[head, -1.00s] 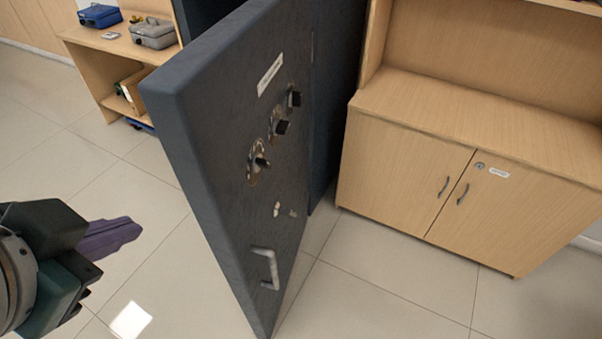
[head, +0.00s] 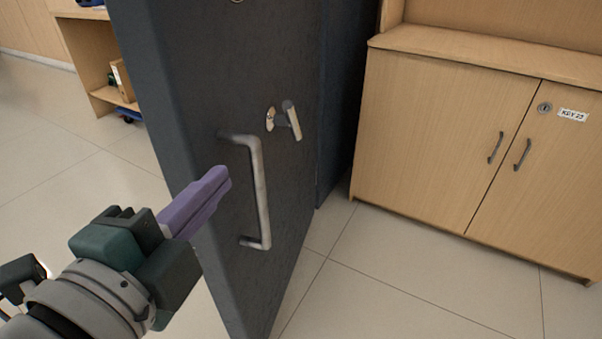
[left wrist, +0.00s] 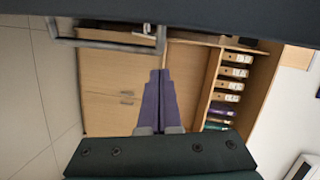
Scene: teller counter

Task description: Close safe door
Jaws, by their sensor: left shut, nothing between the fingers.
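The safe door (head: 225,80) is a thick dark slab standing open, its front face with hardware turned toward me in the head view. A metal pull handle (head: 262,190) sits low on it, with a small lever (head: 291,120) above. My left gripper (head: 222,180) has purple fingers, shut and empty. In the head view its tips overlap the door's near edge, just left of the handle; I cannot tell whether they touch. In the left wrist view the fingers (left wrist: 160,75) point up toward a dark band, probably the door, with the handle (left wrist: 100,44) at upper left. My right gripper is out of view.
A wooden cabinet (head: 440,140) with two closed doors stands right of the safe door. A wooden shelf unit (head: 90,60) stands at the back left. Tiled floor (head: 70,170) is clear to the left. The left wrist view shows binders (left wrist: 228,85) on shelves.

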